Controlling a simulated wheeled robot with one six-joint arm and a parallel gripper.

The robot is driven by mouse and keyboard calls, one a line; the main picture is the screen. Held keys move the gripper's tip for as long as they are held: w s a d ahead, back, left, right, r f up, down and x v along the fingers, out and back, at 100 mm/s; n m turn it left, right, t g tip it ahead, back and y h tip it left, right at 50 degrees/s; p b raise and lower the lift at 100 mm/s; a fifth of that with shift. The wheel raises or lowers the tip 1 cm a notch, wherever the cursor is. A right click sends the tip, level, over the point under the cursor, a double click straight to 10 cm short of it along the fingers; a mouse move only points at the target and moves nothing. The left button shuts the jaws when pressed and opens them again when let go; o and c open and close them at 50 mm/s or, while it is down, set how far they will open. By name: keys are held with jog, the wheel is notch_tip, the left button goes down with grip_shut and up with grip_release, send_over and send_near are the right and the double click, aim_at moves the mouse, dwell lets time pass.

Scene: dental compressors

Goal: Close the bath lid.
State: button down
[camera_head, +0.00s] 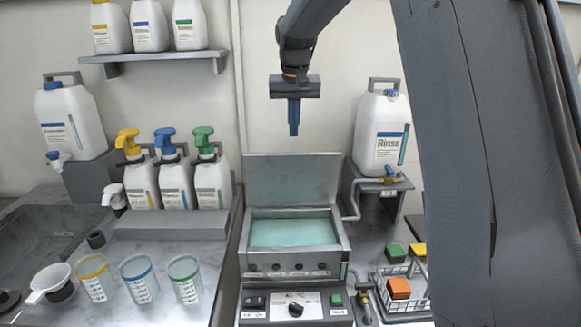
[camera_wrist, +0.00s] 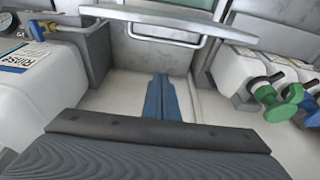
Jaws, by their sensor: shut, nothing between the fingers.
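The bath (camera_head: 293,262) is a grey metal basin filled with teal liquid. Its lid (camera_head: 292,180) stands open, upright along the bath's back edge. In the wrist view the lid's edge (camera_wrist: 165,16) runs across the top, with a bar handle (camera_wrist: 165,38) below it. My gripper (camera_head: 293,132) points straight down with its blue fingers together and empty. In the head view it appears above the lid's top edge, not touching it. In the wrist view the closed fingers (camera_wrist: 160,80) are on the near side of the handle, apart from it.
A Rinse jug (camera_head: 382,135) stands on a raised stand to the right. Several pump bottles (camera_head: 173,180) stand left of the bath. Measuring cups (camera_head: 138,278) are at the front left, and a wire basket (camera_head: 402,305) with coloured blocks is at the right. A control panel (camera_head: 294,305) fronts the bath.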

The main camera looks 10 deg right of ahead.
aim_at(292, 175)
notch_tip(292, 175, down, 11)
jog(key=p, duration=0.4)
jog(key=shift+a, duration=0.2)
dwell(0.4)
jog(key=shift+f, duration=0.1)
